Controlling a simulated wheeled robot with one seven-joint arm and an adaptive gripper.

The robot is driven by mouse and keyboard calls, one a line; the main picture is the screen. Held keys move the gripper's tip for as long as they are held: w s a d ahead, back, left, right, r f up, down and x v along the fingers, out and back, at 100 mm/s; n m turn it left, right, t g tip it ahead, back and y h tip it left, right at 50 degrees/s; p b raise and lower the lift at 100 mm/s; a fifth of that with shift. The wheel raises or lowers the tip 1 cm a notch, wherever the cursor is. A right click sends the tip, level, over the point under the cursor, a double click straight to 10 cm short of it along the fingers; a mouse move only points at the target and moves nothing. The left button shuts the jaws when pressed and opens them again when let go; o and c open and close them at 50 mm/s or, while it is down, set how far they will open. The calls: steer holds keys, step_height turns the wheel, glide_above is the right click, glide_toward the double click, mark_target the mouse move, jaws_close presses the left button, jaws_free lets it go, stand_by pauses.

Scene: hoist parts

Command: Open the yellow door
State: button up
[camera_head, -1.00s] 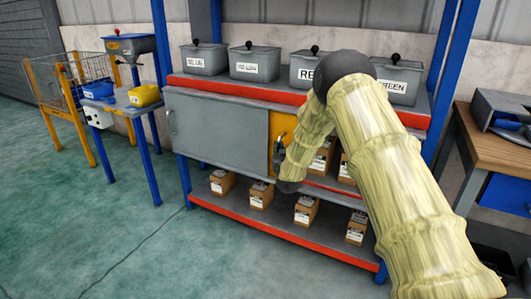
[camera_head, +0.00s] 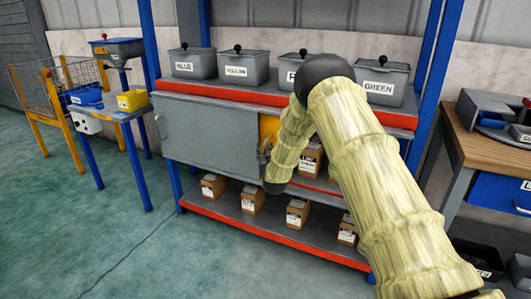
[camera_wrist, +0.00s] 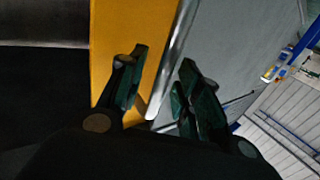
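The yellow door (camera_head: 269,127) is a panel at the right of the grey cabinet front on the shelf rack. My arm hides much of it in the head view. In the wrist view the yellow panel (camera_wrist: 117,35) fills the upper left, with a silver bar or edge (camera_wrist: 174,58) along its right side; I cannot tell whether this is a handle. My gripper (camera_wrist: 160,88) has its dark fingers apart, one on each side of the silver piece's lower end. Contact is unclear. In the head view the gripper is a small dark shape (camera_head: 266,150) against the yellow, mostly hidden.
A grey panel (camera_head: 207,135) lies left of the yellow one. Labelled grey bins (camera_head: 244,67) stand on the top shelf, cardboard boxes (camera_head: 252,197) on the lower one. A blue table (camera_head: 110,108) stands left, a wooden bench (camera_head: 490,150) right. The floor at left is clear.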

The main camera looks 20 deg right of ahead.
steer(key=shift+s, duration=0.1)
steer(key=v, duration=1.1)
steer(key=shift+s+a, duration=0.15)
steer(key=shift+s, duration=0.2)
steer(key=shift+f, duration=0.1)
